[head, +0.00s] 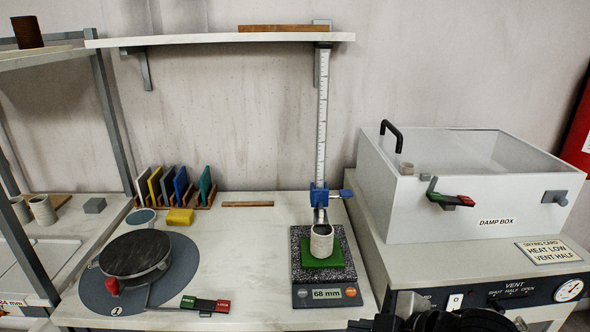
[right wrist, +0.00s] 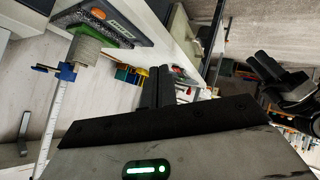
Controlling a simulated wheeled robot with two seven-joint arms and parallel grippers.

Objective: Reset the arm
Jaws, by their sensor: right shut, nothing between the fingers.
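My right gripper shows in the right wrist view (right wrist: 160,86). Its two black fingers are together with nothing between them, clear of the bench items behind. A grey clay cylinder (head: 321,241) stands upright on a green pad (head: 322,259) on the scale (head: 327,297), which reads 68 mm.
A blue slider (head: 319,195) sits on the vertical ruler above the cylinder. The white damp box (head: 440,215) is at right, its lid closed. A turntable (head: 135,254) is at left, with colored slabs in a rack (head: 202,205) behind. The bench middle (head: 250,240) is clear.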

